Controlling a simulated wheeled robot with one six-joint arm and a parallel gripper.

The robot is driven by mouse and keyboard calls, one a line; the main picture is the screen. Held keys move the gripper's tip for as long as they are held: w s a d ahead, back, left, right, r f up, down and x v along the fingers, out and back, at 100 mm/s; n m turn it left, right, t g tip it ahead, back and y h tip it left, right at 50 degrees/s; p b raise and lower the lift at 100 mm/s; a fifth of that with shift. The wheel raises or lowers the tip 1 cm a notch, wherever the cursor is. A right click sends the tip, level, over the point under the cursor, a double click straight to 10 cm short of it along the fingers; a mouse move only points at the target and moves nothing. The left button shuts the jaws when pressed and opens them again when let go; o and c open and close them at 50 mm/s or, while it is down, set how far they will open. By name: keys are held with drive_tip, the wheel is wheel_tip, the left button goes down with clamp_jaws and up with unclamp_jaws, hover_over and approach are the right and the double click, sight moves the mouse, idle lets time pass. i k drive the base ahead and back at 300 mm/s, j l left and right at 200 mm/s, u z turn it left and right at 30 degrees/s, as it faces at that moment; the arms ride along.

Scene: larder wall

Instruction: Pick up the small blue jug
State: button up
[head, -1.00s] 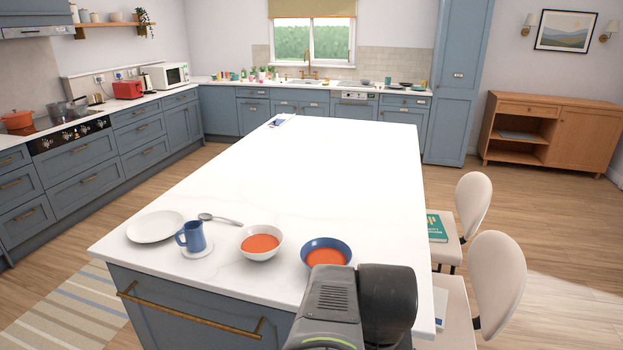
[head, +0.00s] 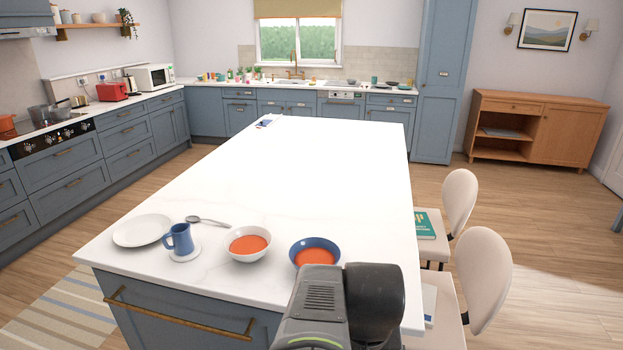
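The small blue jug (head: 180,239) stands upright on a round white coaster (head: 187,255) near the front left of the white island top (head: 280,180). Its handle points left. My arm shows at the bottom centre of the head view, in front of the island's near edge and to the right of the jug. My gripper's fingers do not show, and nothing covers the jug.
A white plate (head: 142,230) lies left of the jug, with a spoon (head: 207,222) behind it. A white bowl (head: 247,244) and a blue bowl (head: 314,252) of orange soup stand to its right. Chairs (head: 483,280) line the right side. The island's middle is clear.

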sight(180, 235)
drive_tip(key=j+u, duration=0.25)
drive_tip(key=j, duration=0.4)
drive_tip(key=j+u, duration=0.25)
drive_tip(key=j, duration=0.4)
drive_tip(key=i+j+u, duration=0.2)
drive_tip(key=j, duration=0.4)
drive_tip(key=k+j, duration=0.05)
